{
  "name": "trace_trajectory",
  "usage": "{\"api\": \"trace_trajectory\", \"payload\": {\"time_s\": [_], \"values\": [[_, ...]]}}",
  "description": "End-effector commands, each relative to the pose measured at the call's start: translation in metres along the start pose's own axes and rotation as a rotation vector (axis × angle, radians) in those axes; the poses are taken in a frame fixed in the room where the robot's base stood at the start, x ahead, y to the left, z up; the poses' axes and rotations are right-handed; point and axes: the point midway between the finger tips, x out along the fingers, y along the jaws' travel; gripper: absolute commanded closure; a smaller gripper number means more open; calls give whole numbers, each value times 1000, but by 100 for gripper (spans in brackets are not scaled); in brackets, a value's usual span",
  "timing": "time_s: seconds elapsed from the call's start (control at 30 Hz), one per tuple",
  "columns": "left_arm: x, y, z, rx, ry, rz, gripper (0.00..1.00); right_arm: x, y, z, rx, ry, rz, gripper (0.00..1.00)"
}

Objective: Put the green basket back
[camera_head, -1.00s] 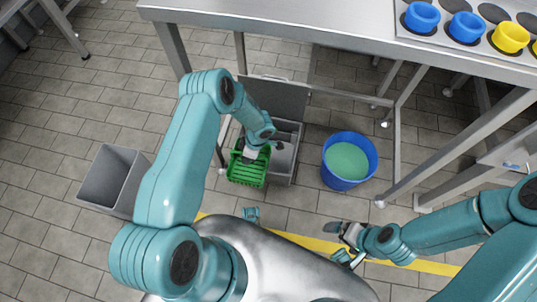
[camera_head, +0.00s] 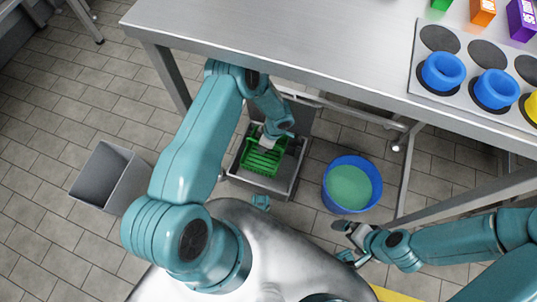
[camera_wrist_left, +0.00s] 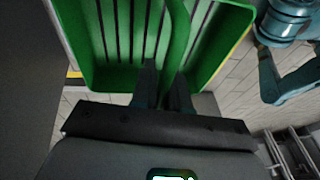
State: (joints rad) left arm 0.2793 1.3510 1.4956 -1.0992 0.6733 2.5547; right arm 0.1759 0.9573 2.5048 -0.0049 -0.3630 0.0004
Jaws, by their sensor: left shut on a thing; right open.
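The green basket (camera_head: 262,158) is a slatted basket, partly covered by my left arm in the head view. My left gripper (camera_head: 272,134) is shut on it. In the left wrist view the fingers (camera_wrist_left: 163,88) close on a green bar across the basket (camera_wrist_left: 120,45). The basket is over the grey open bin (camera_head: 290,184) under the table; I cannot tell whether it touches the bin's bottom. My right gripper (camera_head: 347,243) is open and empty, low at the right, apart from the basket.
A blue bucket (camera_head: 327,190) of green liquid stands right of the bin. A grey box (camera_head: 100,176) stands at the left. The steel table (camera_head: 290,40) overhangs the bin, with blue rings (camera_head: 443,71) on a panel at its right.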

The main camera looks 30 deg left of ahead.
Motion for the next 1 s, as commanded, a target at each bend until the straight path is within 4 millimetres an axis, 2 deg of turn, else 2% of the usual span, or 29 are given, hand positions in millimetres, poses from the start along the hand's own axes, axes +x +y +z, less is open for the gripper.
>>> {"api": "trace_trajectory", "payload": {"time_s": [0.07, 0.17, 0.4, 0.53, 0.63, 0.87, 1.0], "values": [[6, -2, 1, 1, 0, -2, 100, 2, 1, 0, 0, 0, 0, 0], [26, -1, 6, 1, -1, -3, 100, 10, 4, 0, 0, 0, 0, 0], [98, 6, 25, 1, -1, -3, 100, 38, 14, -1, 0, 0, 0, 0], [131, 11, 33, 1, -1, -1, 100, 52, 20, -2, 3, 3, 0, 0], [146, 14, 37, 0, -1, 0, 100, 57, 23, -5, 10, 9, 1, 0], [162, 19, 42, 0, -1, -1, 100, 64, 27, -7, 17, 16, 2, 0], [187, 23, 48, 1, -1, -1, 100, 77, 34, -11, 25, 25, 3, 0]]}}
